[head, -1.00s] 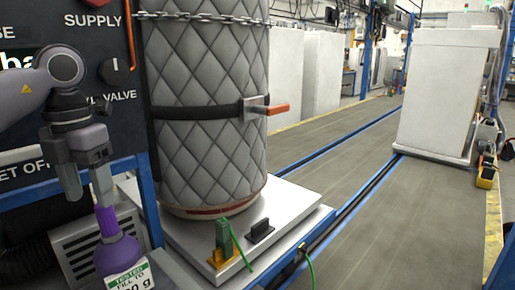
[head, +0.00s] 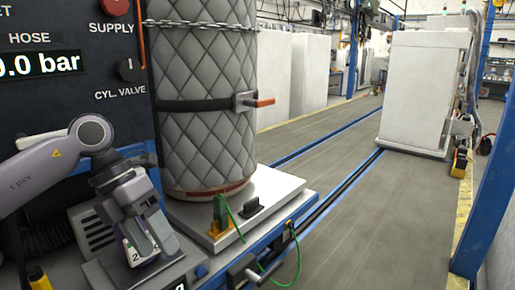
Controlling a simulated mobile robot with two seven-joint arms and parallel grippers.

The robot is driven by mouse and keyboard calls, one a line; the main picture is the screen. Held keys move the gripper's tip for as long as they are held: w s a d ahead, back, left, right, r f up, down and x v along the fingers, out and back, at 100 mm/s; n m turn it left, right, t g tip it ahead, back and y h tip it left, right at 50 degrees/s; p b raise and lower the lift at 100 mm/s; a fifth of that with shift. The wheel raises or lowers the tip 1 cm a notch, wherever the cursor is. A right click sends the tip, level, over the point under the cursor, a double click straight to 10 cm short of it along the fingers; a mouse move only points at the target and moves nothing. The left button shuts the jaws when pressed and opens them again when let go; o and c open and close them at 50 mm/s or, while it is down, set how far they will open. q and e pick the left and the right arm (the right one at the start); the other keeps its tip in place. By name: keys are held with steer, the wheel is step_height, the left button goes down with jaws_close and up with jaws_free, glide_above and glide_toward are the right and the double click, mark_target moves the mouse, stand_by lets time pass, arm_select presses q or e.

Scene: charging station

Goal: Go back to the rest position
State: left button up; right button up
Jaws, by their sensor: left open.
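My left gripper (head: 143,246) reaches in from the left, its fingers pointing down and toward me. It is open, and I see nothing between its fingers. It is in front of a grey flat plate (head: 105,272) at the lower left; I cannot tell how far above it. My right gripper is not in view.
A dark panel (head: 60,25) with a hose readout and a red supply knob (head: 116,7) stands behind my left arm. A quilted cylinder (head: 205,120) stands on a white platform (head: 275,190). A green cable (head: 297,262) hangs at the front. Open floor (head: 370,215) lies right.

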arm_select(q)
steer(key=s+d+f+n+h, duration=0.1)
steer(key=s+d+n+h, duration=0.2)
steer(key=d+h, duration=0.5)
steer(key=s+d+f+n+h, duration=0.1)
steer(key=s+d+n+h, duration=0.1)
steer(key=d+h, duration=0.6)
steer(key=w+a+f+n+t+y, duration=0.1)
steer(key=a+f+n+t+y, duration=0.55)
steer(key=n, duration=0.65)
steer(key=w+a+f+n+t+y, duration=0.1)
steer(key=a+f+n+t+y, duration=0.25)
steer(key=f+n+t, duration=0.65)
steer(key=s+a+f+n+g+y, duration=0.2)
steer(key=s+a+f+n+y, duration=0.2)
steer(key=s+f, duration=0.3)
steer(key=s+a+f+n+g+y, duration=0.2)
steer(key=s+a+f+n+y, duration=0.3)
steer(key=f, duration=0.4)
steer(key=s+n, duration=0.1)
steer(key=s, duration=0.1)
steer(key=shift+s+f+p, duration=0.35)
steer(key=shift+f, duration=0.05)
